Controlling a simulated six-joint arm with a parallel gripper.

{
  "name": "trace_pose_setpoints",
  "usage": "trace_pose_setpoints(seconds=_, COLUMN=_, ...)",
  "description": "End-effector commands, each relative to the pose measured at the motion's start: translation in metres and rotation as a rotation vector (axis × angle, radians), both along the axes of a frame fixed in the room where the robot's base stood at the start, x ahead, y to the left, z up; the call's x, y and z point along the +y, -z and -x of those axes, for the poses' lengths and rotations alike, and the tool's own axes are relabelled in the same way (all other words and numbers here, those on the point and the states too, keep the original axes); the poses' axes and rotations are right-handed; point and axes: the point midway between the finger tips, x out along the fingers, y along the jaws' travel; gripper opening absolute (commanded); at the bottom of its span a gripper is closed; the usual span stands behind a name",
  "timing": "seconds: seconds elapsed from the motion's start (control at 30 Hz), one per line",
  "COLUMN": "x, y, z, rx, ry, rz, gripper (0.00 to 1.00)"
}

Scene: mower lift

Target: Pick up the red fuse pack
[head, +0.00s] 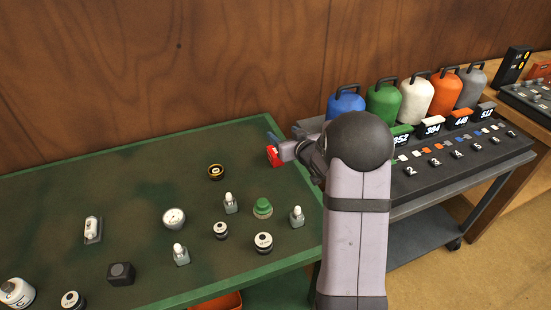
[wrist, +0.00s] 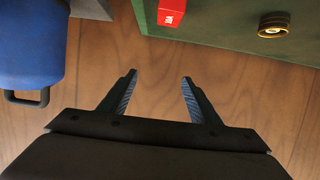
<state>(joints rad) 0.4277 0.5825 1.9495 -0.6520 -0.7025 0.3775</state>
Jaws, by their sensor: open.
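The red fuse pack (wrist: 172,12) is a red block with a small white marking. In the wrist view it is at the top edge, on the green table near its border, and partly cut off. In the head view the red fuse pack (head: 274,156) shows at the table's back right, partly hidden by my arm's end. My gripper (wrist: 158,78) is open and empty, its two fingers apart with wood behind them. The pack is beyond the fingertips, not between them. In the head view only a bluish bit of my gripper (head: 272,138) shows.
A black-and-gold ring (head: 216,172), a gauge (head: 174,218) and a green knob (head: 263,207) stand on the green table (head: 120,170). A blue canister (head: 345,103) stands in a row on the cart at right; the blue canister (wrist: 32,45) is left of my gripper. A wooden wall backs the table.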

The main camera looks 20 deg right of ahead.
Motion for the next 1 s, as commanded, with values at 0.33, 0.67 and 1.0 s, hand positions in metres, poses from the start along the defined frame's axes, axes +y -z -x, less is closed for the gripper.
trace_pose_setpoints(seconds=0.33, x=0.003, y=0.097, z=0.002, rx=0.014, ry=0.000, rz=-0.001, gripper=0.57)
trace_pose_setpoints(seconds=0.67, x=0.003, y=0.109, z=0.000, rx=0.011, ry=0.001, rz=0.000, gripper=0.57)
trace_pose_setpoints(seconds=1.0, x=0.004, y=0.115, z=-0.018, rx=0.012, ry=0.000, rz=0.001, gripper=0.57)
